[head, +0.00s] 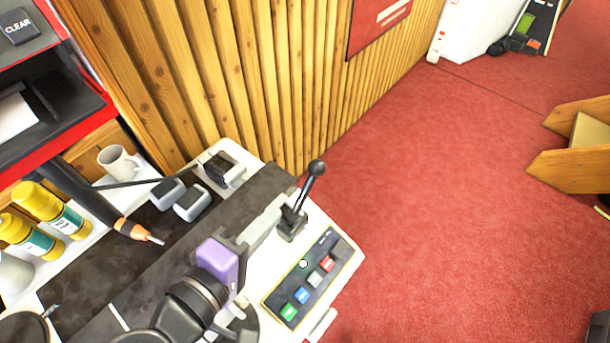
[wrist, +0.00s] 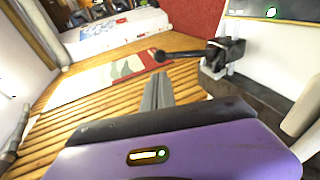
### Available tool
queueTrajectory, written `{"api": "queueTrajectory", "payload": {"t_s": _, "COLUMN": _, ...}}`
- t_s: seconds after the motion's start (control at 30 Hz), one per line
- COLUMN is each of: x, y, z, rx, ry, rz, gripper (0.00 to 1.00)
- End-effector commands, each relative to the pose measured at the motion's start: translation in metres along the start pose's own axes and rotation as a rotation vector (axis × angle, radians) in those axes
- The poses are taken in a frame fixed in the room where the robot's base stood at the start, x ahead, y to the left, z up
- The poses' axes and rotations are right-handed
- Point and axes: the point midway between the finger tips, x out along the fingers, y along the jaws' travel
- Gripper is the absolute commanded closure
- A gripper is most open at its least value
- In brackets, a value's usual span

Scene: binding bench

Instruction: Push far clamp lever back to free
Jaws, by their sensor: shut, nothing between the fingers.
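The far clamp lever (head: 309,185) is a dark rod with a round black knob, standing up at a tilt from a dark base at the bench's far right edge. In the wrist view the lever (wrist: 185,54) points left from its dark clamp base, with its knob ahead of my fingertips. My gripper (head: 276,210) has a purple body and grey fingers, which are shut and empty. The fingertips (wrist: 158,80) are close to the lever; I cannot tell whether they touch it. My arm hides part of the bench in the head view.
A button panel (head: 284,303) lies right of my gripper. A slatted wood wall (head: 250,80) rises behind. Red floor (head: 440,200) lies open to the right.

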Motion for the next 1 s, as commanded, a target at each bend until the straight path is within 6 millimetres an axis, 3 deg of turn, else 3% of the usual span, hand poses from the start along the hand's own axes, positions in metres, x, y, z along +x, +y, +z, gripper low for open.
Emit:
{"api": "queueTrajectory", "payload": {"t_s": 0.6, "x": 0.110, "y": 0.002, "z": 0.000, "rx": -0.001, "ry": 0.000, "rz": -0.001, "gripper": 1.00}}
{"api": "queueTrajectory", "payload": {"t_s": 0.8, "x": 0.127, "y": 0.001, "z": -0.001, "rx": 0.000, "ry": 0.001, "rz": 0.000, "gripper": 1.00}}
{"api": "queueTrajectory", "payload": {"t_s": 1.0, "x": 0.130, "y": 0.000, "z": -0.001, "rx": 0.001, "ry": 0.002, "rz": 0.000, "gripper": 1.00}}
